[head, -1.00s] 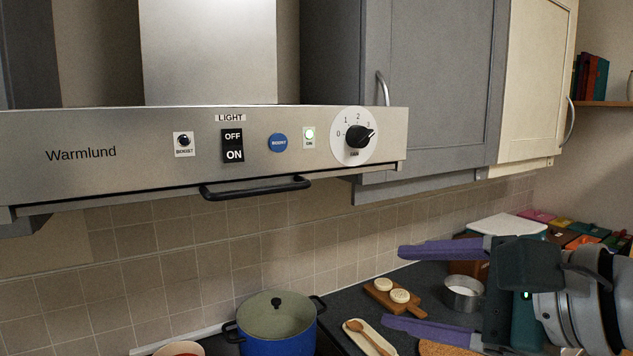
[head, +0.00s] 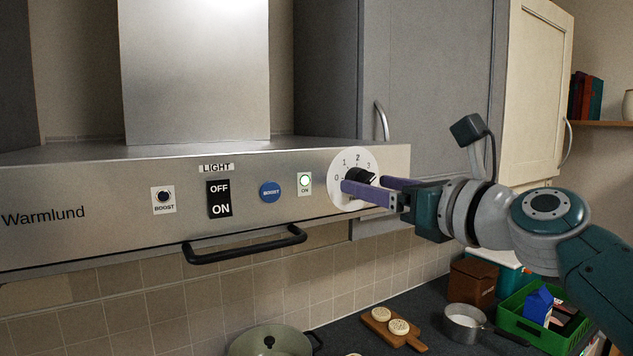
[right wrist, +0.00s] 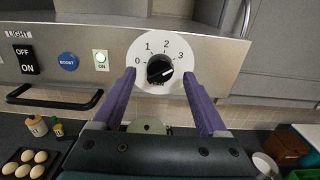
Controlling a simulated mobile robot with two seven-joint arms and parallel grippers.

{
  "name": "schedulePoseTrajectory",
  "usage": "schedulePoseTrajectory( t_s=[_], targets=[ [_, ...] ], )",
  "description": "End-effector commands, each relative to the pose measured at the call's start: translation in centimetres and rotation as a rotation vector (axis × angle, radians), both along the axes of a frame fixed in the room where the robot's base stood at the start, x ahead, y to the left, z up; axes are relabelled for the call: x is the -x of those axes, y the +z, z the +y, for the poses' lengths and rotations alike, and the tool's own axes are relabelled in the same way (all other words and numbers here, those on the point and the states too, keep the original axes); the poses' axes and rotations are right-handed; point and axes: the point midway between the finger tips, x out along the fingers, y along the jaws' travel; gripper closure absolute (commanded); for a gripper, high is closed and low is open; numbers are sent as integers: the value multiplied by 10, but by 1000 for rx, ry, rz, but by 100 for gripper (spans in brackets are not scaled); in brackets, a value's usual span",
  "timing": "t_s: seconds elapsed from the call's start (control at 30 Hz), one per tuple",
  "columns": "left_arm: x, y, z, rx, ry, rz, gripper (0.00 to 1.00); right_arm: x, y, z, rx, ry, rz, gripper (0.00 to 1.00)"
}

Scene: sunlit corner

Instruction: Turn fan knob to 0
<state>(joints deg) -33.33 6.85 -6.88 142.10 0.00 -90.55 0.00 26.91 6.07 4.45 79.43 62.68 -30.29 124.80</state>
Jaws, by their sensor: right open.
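The fan knob is a black knob (head: 358,175) on a round white dial (head: 342,163) marked 0 to 3, on the right of the steel hood front. In the right wrist view the knob (right wrist: 159,69) sits between the fingers, and its pale mark points right, near the 3. My right gripper (head: 364,185) is open, with its purple fingers at the dial on either side of the knob. In the right wrist view this gripper (right wrist: 159,76) shows a gap on both sides of the knob. The near finger hides the dial's lower part in the head view. My left gripper is not in view.
The hood panel also carries a boost knob (head: 163,197), a light switch (head: 219,199), a blue boost button (head: 269,192) and a lit green indicator (head: 305,181). A black handle (head: 245,245) juts out below. A grey cabinet (head: 430,90) stands right behind the arm.

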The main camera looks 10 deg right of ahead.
Motion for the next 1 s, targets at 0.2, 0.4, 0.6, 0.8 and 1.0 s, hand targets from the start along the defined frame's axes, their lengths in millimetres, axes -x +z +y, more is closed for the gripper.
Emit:
schedulePoseTrajectory(
  t_s=[0.2,0.4,0.6,0.8,1.0],
  targets=[
    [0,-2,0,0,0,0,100,-13,0,5,0,0,1,24],
    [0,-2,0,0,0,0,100,-14,0,5,2,0,0,24],
    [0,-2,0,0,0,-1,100,-14,0,5,2,0,0,36],
    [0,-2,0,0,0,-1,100,-14,0,5,2,0,0,58],
    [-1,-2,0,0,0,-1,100,-14,0,5,2,0,0,81]
  ],
)
